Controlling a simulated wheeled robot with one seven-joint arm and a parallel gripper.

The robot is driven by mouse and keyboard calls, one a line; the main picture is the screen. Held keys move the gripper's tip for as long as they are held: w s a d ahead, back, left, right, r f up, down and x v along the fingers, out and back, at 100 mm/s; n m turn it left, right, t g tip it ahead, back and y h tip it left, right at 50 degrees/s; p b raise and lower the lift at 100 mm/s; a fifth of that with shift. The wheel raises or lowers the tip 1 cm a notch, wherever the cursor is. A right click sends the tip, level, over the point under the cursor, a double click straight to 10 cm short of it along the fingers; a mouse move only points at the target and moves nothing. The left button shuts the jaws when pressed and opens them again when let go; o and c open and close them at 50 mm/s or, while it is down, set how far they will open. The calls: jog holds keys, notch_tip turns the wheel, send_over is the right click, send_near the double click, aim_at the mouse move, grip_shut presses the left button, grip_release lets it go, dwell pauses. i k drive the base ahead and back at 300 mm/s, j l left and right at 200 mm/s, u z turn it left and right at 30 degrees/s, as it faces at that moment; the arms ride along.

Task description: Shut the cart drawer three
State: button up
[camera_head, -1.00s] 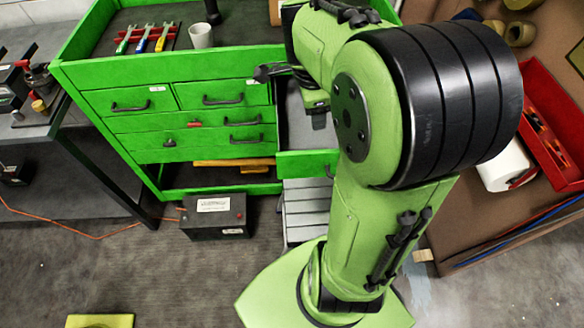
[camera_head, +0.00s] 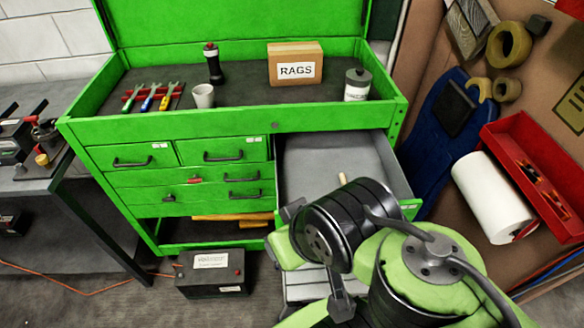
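The green cart (camera_head: 170,132) stands in the middle of the view with its lid up. The drawer (camera_head: 325,155) on its right side is pulled out, its grey inside showing, with a small pale object in it. Its green front edge shows at the right corner with a small white label I cannot read. My bent arm covers most of that front and its handle. My gripper (camera_head: 290,248) is low by the drawer's front left corner, largely hidden by my own wrist. I cannot tell whether it touches the drawer or how its fingers stand.
The cart's left drawers (camera_head: 220,150) are shut. A RAGS box (camera_head: 295,66), a can (camera_head: 357,85), a cup (camera_head: 203,96) and wrenches stand on top. A battery box (camera_head: 212,272) sits on the floor. A red tray (camera_head: 535,175) and paper roll (camera_head: 495,198) are at right.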

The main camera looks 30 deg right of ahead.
aim_at(309, 165)
jog(key=k+j+z, duration=0.1)
jog(key=z, duration=1.3)
jog(key=i+j+u, duration=0.1)
jog(key=j+u, duration=0.35)
jog(key=j, duration=0.15)
